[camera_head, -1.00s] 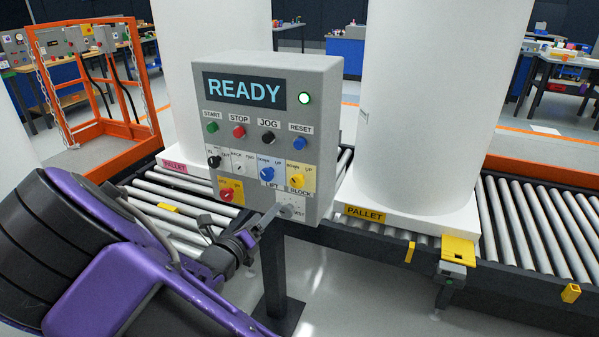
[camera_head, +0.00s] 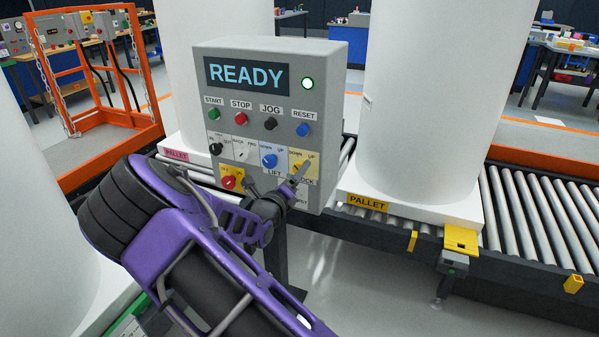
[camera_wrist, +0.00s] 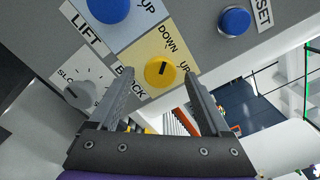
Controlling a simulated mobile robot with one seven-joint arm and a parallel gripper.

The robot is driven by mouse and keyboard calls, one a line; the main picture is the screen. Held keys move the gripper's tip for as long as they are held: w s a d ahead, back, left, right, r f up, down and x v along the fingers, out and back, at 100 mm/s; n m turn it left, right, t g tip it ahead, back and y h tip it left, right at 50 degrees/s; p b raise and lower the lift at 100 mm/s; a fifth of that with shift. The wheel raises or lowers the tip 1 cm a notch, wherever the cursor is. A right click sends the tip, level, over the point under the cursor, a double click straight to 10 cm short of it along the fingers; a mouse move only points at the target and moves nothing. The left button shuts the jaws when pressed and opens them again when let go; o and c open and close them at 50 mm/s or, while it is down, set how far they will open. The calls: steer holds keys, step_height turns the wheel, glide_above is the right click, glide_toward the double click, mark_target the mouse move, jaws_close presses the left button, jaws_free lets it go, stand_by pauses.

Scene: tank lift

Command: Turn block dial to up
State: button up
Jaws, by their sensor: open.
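The yellow block dial (camera_wrist: 160,73) sits on a yellow plate marked DOWN and UP. In the wrist view its short dark mark runs roughly toward the DOWN side, though it is small. My gripper (camera_wrist: 158,82) is open, with one finger on either side of the dial in that view. Whether the fingers touch it or are still short of the panel I cannot tell. In the head view my gripper (camera_head: 301,171) is in front of the block plate (camera_head: 312,155) at the lower right of the grey control panel (camera_head: 325,110), and hides most of the dial.
The blue lift dial (camera_head: 268,160) is just left of the block plate. A red knob (camera_head: 229,182) and a grey speed knob (camera_wrist: 79,93) are also close by. The panel display (camera_head: 246,75) reads READY, beside a lit green lamp (camera_head: 307,84). Roller conveyors (camera_head: 530,215) and white tanks (camera_head: 415,100) stand behind.

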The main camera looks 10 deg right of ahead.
steer(key=shift+x, duration=1.2)
jaws_close()
